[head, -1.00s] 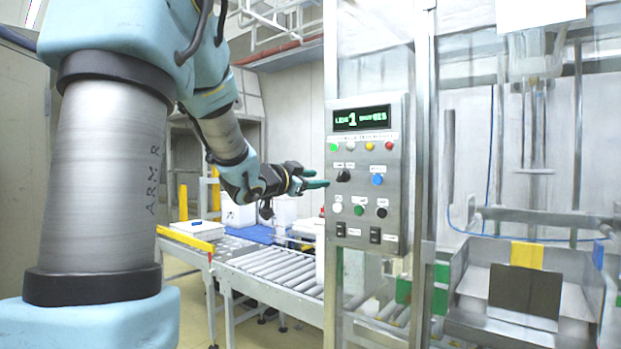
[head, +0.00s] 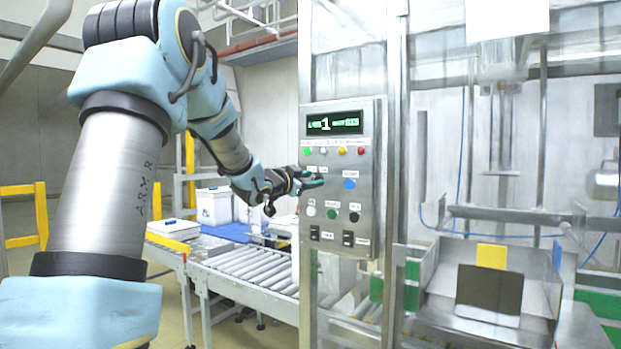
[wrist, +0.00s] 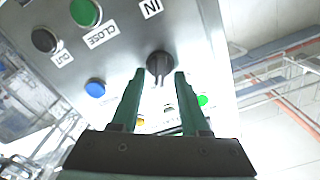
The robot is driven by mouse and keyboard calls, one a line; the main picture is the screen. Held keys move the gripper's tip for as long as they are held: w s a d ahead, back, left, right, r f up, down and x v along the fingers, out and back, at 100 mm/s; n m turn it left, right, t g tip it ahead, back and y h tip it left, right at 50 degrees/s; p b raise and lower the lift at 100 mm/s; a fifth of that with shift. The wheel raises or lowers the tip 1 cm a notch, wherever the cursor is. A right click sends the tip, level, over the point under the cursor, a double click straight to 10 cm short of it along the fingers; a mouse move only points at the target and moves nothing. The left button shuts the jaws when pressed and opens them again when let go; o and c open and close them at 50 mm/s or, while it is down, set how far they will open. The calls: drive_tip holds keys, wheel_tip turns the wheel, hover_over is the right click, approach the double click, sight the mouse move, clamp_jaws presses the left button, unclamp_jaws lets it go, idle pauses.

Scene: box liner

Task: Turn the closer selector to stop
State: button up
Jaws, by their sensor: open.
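The steel control panel (head: 345,225) stands right of my arm in the head view, with a display (head: 334,122) reading LINE 1. In the wrist view a black selector knob (wrist: 159,64) sits between my fingertips, its bar pointing down the picture toward my gripper. My gripper (wrist: 159,76) is open, with one green finger on each side of the knob. I cannot tell whether either finger touches it. In the head view my gripper (head: 315,179) is in front of the panel and hides the selector. The selector's position labels are hidden or unreadable.
A blue button (head: 350,184) is close right of my fingers. White (head: 311,211), green (head: 332,214) and black (head: 354,217) buttons lie below, with black switches under them. Indicator lamps sit above. A roller conveyor (head: 245,268) runs left of the panel.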

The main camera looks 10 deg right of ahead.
clamp_jaws()
idle(0.3)
idle(0.3)
